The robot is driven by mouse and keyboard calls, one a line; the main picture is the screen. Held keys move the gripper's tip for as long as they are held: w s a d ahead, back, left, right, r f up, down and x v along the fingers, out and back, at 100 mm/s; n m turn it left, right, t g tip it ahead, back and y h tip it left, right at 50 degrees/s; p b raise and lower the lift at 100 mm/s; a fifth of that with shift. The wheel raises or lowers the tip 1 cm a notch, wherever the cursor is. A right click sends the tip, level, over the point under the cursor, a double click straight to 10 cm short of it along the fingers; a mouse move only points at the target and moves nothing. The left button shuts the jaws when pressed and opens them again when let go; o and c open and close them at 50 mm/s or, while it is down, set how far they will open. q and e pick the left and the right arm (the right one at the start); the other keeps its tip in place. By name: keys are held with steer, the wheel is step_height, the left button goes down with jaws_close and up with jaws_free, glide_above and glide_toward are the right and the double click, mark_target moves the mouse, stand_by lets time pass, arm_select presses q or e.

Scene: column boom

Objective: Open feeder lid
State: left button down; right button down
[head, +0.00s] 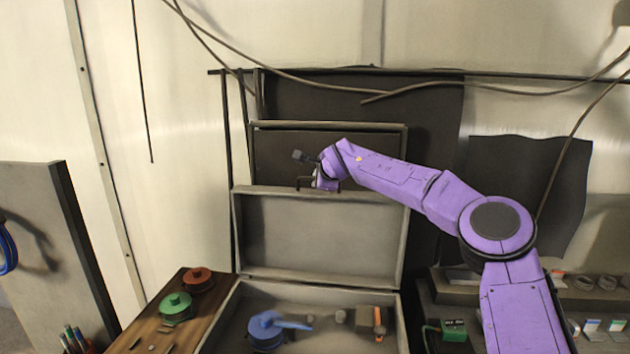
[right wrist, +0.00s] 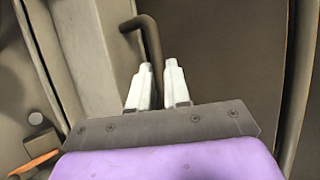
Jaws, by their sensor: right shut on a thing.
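The feeder lid (head: 320,238) is a grey panel standing raised at the back of the open feeder box (head: 228,318) in the head view. A dark bent handle (right wrist: 150,38) sits at the lid's top edge. My right gripper (head: 316,185) is at that edge; in the right wrist view its pale fingers (right wrist: 158,78) are shut on the handle, one finger on each side of it. In the head view the fingers are small and partly hidden by my purple wrist. My left gripper is not in view.
Inside the box lie a blue reel (head: 266,330) and an orange-handled tool (head: 379,322). A wooden bench (head: 140,325) at left holds a green reel (head: 175,307) and a red reel (head: 197,279). Cables (head: 290,76) hang across the back wall.

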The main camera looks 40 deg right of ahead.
steer(key=c, duration=1.2)
jaws_free()
steer(key=shift+d+f, duration=0.1)
steer(key=shift+f, duration=0.05)
steer(key=shift+o, duration=0.2)
steer(key=shift+s+b, duration=0.25)
steer(key=shift+b, duration=0.1)
steer(key=b+v, duration=0.4)
steer(key=v, duration=0.6)
steer(key=shift+r, duration=0.2)
steer(key=shift+w, duration=0.15)
